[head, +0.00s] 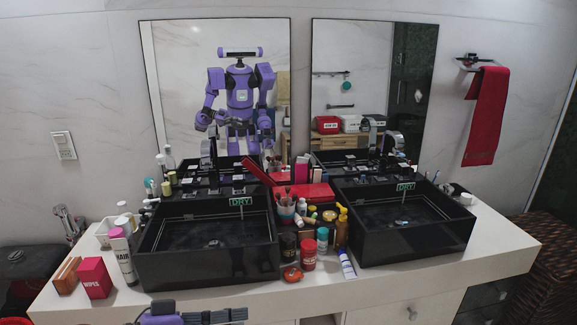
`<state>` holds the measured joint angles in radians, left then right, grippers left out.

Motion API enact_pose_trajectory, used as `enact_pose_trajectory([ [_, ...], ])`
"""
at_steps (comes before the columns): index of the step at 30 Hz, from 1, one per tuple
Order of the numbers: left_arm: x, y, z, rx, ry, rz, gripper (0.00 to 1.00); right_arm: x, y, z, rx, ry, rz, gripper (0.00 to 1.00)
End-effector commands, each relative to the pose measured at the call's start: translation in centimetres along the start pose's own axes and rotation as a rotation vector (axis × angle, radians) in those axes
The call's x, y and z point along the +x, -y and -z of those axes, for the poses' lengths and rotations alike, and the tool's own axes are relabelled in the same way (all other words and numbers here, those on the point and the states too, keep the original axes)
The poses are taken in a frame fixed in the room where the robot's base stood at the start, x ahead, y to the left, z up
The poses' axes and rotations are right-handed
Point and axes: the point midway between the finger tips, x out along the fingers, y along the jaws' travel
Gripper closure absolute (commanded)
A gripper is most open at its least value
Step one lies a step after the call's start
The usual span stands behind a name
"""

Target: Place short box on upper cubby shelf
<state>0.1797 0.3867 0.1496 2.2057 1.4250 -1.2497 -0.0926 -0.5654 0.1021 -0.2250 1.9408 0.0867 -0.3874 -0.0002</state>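No cubby shelf shows directly in the head view. In the right mirror, a light wooden shelf unit (341,139) is reflected, with red-fronted and white boxes (328,124) on top. I cannot tell which of them, if any, is the short box. A purple and dark grey part of my arm shows at the bottom edge, left of centre, in front of the counter. My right gripper is out of the picture. My reflection stands in the left mirror, too small to read the grippers.
A white counter (478,262) holds two black vessel sinks (208,270) (410,243). Between them are a red open case (312,192), a brush cup and several bottles. A red wipes box (95,278) stands at the left end. A woven basket (545,265) is at the right.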

Motion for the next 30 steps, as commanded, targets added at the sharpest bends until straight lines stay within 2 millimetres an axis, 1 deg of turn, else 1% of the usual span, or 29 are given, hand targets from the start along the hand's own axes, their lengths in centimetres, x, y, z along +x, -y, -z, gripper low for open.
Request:
enact_pose_trajectory([
  [1, -1.7, 0.2, 1.6, -0.002, -0.031, 0.029, 1.00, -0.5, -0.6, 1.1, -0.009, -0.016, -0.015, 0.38],
  [3, -3.6, 0.9, 3.0, -0.016, -0.066, 0.065, 1.00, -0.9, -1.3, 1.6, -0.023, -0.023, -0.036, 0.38],
  [6, -5.8, 1.7, 4.4, -0.034, -0.103, 0.104, 1.00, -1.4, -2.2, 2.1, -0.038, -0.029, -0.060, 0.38],
  [9, -7.0, 2.2, 5.0, -0.046, -0.123, 0.125, 1.00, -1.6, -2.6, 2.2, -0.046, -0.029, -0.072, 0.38],
  [12, -7.3, 2.5, 5.0, -0.052, -0.128, 0.131, 1.00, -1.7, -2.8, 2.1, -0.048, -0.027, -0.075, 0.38],
  [27, -7.2, 2.5, 5.1, -0.052, -0.132, 0.130, 1.00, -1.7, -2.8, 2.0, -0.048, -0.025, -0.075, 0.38],
  [29, -7.3, 2.9, 5.6, -0.047, -0.156, 0.146, 1.00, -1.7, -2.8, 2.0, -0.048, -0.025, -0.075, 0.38],
  [30, -7.5, 3.7, 6.2, -0.040, -0.181, 0.178, 1.00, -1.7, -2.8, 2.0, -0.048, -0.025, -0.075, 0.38],
])
